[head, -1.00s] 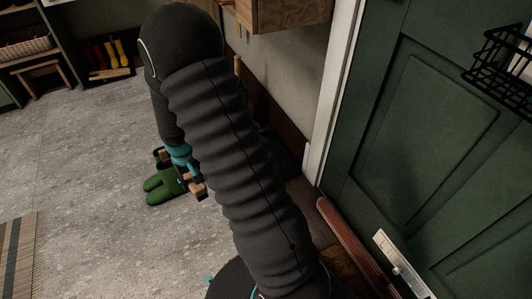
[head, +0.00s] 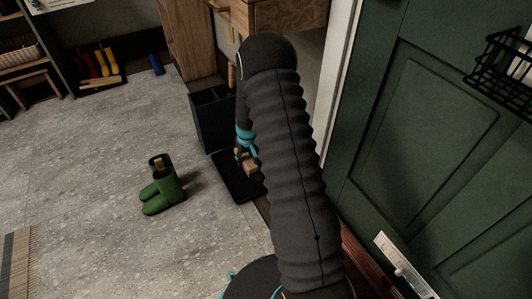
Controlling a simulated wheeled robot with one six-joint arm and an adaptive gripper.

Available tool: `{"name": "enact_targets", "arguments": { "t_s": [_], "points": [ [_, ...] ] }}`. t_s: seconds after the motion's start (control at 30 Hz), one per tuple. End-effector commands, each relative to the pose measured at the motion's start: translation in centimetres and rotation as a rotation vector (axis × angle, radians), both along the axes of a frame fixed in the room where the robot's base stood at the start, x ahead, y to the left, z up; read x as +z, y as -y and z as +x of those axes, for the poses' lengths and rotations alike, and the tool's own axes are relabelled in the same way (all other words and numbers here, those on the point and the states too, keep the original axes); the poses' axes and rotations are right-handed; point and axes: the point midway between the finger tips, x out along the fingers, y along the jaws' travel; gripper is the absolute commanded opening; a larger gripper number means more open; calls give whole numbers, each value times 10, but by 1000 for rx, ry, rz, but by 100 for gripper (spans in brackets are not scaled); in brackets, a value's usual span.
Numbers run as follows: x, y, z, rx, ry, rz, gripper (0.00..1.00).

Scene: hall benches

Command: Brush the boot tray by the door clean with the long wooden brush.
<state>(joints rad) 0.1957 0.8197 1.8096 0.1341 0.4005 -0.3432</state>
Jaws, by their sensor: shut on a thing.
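My gripper (head: 246,146) is at the end of the dark arm, low over the black boot tray (head: 236,190), and partly hidden by the arm. It is shut on the wooden brush (head: 245,161), of which only a short tan part shows. I cannot tell whether the brush touches the tray. The tray lies on the floor by the door side, its right part hidden behind my arm. What dirt lies on it is too dark to tell.
Green boots (head: 163,190) stand on the floor left of the tray, with something tan at the top. A dark bin (head: 213,120) stands behind the tray. The green door (head: 430,140) closes off the right. The grey floor at left is mostly clear.

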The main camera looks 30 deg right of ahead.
Motion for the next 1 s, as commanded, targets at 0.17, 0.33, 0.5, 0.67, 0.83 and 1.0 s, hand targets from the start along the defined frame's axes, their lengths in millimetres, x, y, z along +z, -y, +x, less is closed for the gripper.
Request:
{"name": "enact_targets", "arguments": {
  "t_s": [0.17,0.33,0.5,0.67,0.83,1.0],
  "points": [
    [-34,59,26,-2,52,-11,20],
    [-49,87,36,2,79,-20,20],
    [-55,93,38,7,85,-24,20],
    [-67,92,38,6,84,-23,20],
    [-84,92,38,5,84,-23,20],
    [-98,92,38,6,84,-23,20]
  ]
}}
